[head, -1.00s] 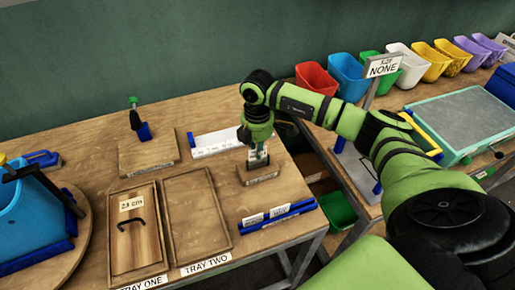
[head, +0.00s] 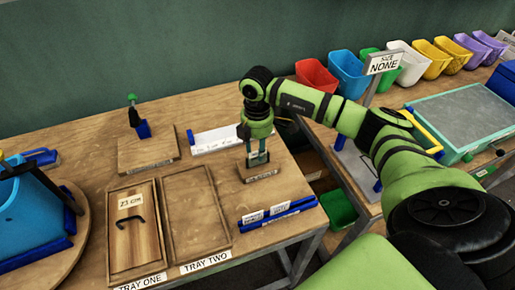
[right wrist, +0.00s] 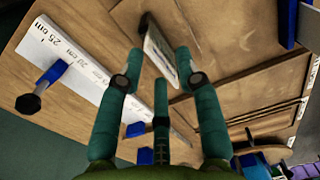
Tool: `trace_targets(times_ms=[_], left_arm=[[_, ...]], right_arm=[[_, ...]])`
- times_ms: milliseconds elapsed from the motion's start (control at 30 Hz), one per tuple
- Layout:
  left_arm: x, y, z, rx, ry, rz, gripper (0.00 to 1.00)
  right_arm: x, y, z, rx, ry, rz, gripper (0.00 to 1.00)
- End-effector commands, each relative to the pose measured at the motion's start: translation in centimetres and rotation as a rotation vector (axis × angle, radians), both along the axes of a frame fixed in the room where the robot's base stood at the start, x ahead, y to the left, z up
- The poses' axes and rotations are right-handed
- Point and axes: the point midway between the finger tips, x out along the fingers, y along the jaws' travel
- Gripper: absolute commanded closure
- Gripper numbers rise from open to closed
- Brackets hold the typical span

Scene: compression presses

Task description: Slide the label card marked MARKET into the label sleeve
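A small wooden block with a lettered front label (head: 262,177) stands near the table's right side; I take it for the label sleeve's holder. My right gripper (head: 257,157) points down just above it, its teal fingers apart. In the right wrist view, a pale card-like strip with dark lettering (right wrist: 160,47) lies between the fingertips (right wrist: 160,62), with a gap on the left finger's side. I cannot read MARKET or tell how far any card sits in the sleeve. A blue rack (head: 290,212) in front holds white lettered cards (head: 253,217). My left gripper is not in view.
Two wooden trays (head: 168,223) lie left of the rack. A white ruler (head: 215,139) lies behind the block, and a board with a blue clamp (head: 143,130) is at back left. A second table with coloured bins (head: 347,70) stands at right, beyond a gap.

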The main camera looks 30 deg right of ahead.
Motion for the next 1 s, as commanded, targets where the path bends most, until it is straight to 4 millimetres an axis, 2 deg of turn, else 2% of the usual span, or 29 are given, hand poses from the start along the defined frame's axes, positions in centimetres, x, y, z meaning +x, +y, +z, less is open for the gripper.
trace_targets(times_ms=[300,500,700,1000], left_arm=[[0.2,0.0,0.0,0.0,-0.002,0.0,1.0],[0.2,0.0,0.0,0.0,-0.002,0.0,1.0],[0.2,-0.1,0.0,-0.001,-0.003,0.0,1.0],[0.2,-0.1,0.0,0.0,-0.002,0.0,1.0]], right_arm=[[0.1,0.0,6.7,0.0,-0.007,0.001,0.65],[0.0,0.0,10.0,-0.001,-0.004,0.0,0.65],[0.0,0.0,11.2,0.0,-0.002,0.001,0.65],[-0.1,0.0,11.2,0.0,-0.002,0.0,0.65]])
